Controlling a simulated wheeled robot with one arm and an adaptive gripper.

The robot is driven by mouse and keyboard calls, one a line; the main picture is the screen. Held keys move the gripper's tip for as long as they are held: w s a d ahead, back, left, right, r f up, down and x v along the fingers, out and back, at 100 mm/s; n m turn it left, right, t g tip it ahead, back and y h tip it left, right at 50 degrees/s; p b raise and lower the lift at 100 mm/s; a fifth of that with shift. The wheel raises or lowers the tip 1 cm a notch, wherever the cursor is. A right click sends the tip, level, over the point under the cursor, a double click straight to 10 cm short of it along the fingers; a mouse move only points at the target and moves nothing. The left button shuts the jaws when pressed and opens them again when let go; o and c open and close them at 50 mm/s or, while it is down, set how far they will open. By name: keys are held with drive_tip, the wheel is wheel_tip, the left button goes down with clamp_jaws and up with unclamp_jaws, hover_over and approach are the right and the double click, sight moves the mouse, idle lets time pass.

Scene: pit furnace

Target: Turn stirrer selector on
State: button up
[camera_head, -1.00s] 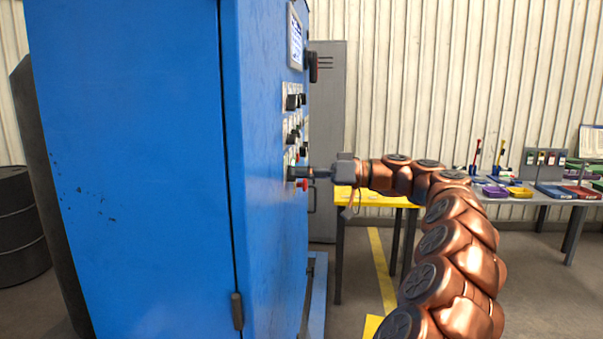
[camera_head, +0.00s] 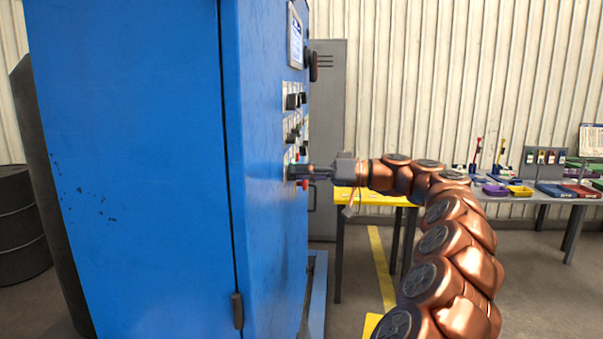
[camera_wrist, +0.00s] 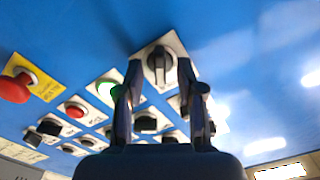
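A black selector knob (camera_wrist: 160,66) on a white square plate sits on the blue control panel in the wrist view. Its raised handle stands roughly upright in that picture. My gripper (camera_wrist: 160,68) is open, with one fingertip on each side of the knob and a small gap seeming to remain on both sides. In the head view my gripper (camera_head: 298,172) reaches the panel's lower controls from the right, and its tips hide the knob there. No label naming the stirrer selector can be read.
Close by on the panel are a red mushroom button (camera_wrist: 16,88) on a yellow plate, a green button (camera_wrist: 107,90), a red button (camera_wrist: 75,109) and several black selectors. The blue cabinet (camera_head: 140,150) fills the left. A yellow table (camera_head: 375,198) stands behind my arm.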

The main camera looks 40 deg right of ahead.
drive_tip(key=shift+d, duration=0.1)
drive_tip(key=v, duration=1)
drive_tip(key=shift+s+r, duration=0.15)
drive_tip(key=shift+r, duration=0.2)
drive_tip(key=shift+s+d+f, duration=0.35)
drive_tip(key=shift+s+d, duration=0.1)
drive_tip(key=shift+d, duration=0.1)
idle(0.5)
drive_tip(key=shift+s, duration=0.1)
